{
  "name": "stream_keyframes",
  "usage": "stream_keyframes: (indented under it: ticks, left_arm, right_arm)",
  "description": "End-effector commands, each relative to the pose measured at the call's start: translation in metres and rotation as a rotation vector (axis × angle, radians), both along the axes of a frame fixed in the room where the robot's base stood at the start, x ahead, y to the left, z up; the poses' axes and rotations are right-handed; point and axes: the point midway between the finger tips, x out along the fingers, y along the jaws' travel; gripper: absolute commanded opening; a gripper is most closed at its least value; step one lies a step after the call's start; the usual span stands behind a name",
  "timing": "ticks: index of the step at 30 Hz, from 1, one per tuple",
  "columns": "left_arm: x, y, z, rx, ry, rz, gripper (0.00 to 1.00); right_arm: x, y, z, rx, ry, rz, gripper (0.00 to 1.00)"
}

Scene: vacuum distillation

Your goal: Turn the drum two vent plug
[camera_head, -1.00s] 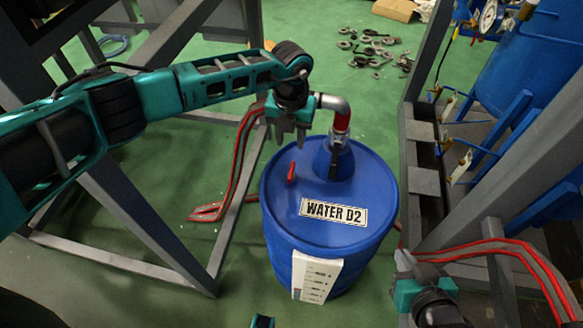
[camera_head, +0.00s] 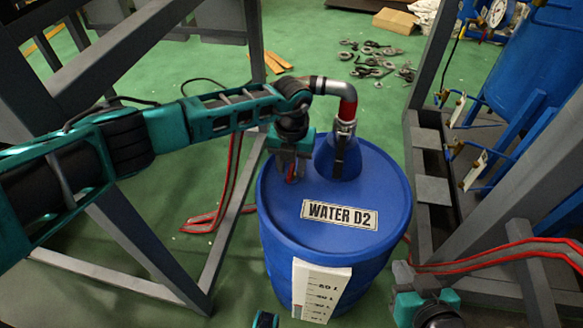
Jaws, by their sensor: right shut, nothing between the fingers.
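The blue drum (camera_head: 370,255) labelled "WATER D2" (camera_head: 339,214) stands upright on the green floor in the middle of the view. Its red vent plug (camera_head: 292,178) is on the left side of the lid, partly hidden by my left gripper (camera_head: 290,175). That gripper points down, with its fingers at the plug and a bit of red showing between them. I cannot tell whether the fingers press on it. My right gripper (camera_head: 403,272) is at the lower right, shut and empty, apart from the drum.
A pipe (camera_head: 347,92) with a red section rises from the blue neck on the lid, close to my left gripper. Grey frames stand on both sides. Red hoses (camera_head: 500,252) run at right. A blue tank (camera_head: 535,60) stands at the upper right. Loose metal parts (camera_head: 372,62) lie behind.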

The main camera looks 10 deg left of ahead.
Motion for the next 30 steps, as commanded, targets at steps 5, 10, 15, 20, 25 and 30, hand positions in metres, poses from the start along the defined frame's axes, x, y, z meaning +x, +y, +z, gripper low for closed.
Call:
stream_keyframes:
  ticks: [5,10,15,20,25,30]
  left_arm:
    - [0.0,-0.0001,0.0008,0.0,0.0,0.0,0.37]
    - [0.0,0.0,0.0008,0.0,0.0,0.0,0.21]
    - [0.0,0.0,0.0008,0.0,0.0,0.0,0.05]
    - [0.0,0.0,0.0008,0.0,0.0,0.0,0.0]
    - [0.0,0.0,0.0009,0.0,0.0,0.002,0.0]
    - [-0.0001,-0.0001,0.0016,0.0,0.0,0.026,0.0]
  right_arm:
    - [-0.0006,-0.0003,0.0005,0.001,0.0,-0.002,0.0]
    - [-0.0003,0.0004,0.0008,0.005,0.0,-0.006,0.0]
    - [-0.0002,0.0009,0.001,0.007,0.0,-0.007,0.0]
    - [-0.0003,0.001,0.001,0.008,0.0,-0.008,0.0]
    - [-0.0003,0.0009,0.0011,0.008,0.0,-0.008,0.0]
    - [-0.0003,0.001,0.0037,0.008,0.001,-0.008,0.0]
